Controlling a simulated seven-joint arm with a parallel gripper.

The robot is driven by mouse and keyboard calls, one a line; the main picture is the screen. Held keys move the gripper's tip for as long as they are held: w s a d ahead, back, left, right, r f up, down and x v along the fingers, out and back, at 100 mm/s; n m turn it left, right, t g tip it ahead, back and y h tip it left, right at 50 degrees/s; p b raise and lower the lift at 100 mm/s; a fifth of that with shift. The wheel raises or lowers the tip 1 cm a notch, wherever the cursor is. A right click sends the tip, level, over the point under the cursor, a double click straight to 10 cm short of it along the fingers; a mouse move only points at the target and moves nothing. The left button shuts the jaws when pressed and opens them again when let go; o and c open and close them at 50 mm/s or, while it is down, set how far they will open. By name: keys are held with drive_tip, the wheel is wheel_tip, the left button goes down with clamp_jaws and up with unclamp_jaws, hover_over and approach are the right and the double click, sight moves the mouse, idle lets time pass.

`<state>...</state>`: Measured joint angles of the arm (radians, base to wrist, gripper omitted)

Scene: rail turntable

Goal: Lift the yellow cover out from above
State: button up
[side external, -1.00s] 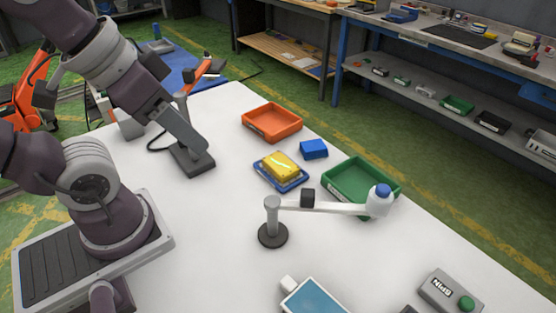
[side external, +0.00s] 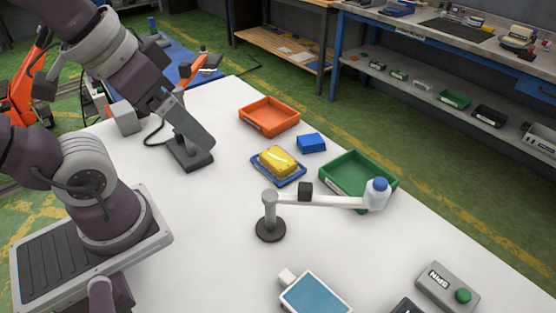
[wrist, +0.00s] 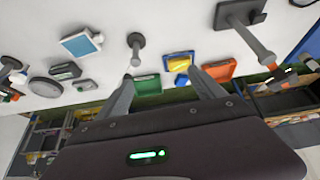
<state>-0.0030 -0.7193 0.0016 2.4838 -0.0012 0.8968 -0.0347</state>
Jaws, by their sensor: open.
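The yellow cover (side external: 277,160) is a low block with a pale shiny stripe. It lies on a blue tray (side external: 293,180) near the middle of the white table. In the wrist view the yellow cover (wrist: 178,64) shows small, on the blue tray (wrist: 178,54), beyond the fingers and slightly to the right. My gripper (wrist: 160,76) is open, its two fingers apart with nothing held between them. In the side view my arm's end is up to the left of the cover, well apart from it; the fingertips are not clear there.
An orange tray (side external: 269,117), a blue block (side external: 311,143) and a green tray (side external: 358,178) stand near the cover. A post with a horizontal arm (side external: 330,201) stands in front. A dark-based stand (side external: 190,153) is near my arm. A SPIN button box (side external: 446,288) is at front right.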

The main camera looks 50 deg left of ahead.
drive_tip(key=w+a+n+g, duration=0.1)
drive_tip(key=w+n+g, duration=0.1)
drive_tip(key=w+n, duration=0.45)
drive_tip(key=n+g, duration=0.3)
drive_tip(key=n, duration=0.8)
hover_over(278, 157)
drive_tip(key=shift+m, duration=0.25)
wheel_tip(278, 157, down, 15)
drive_tip(key=shift+f, duration=0.1)
drive_tip(key=shift+g, duration=0.3)
wheel_tip(278, 157, down, 8)
clamp_jaws()
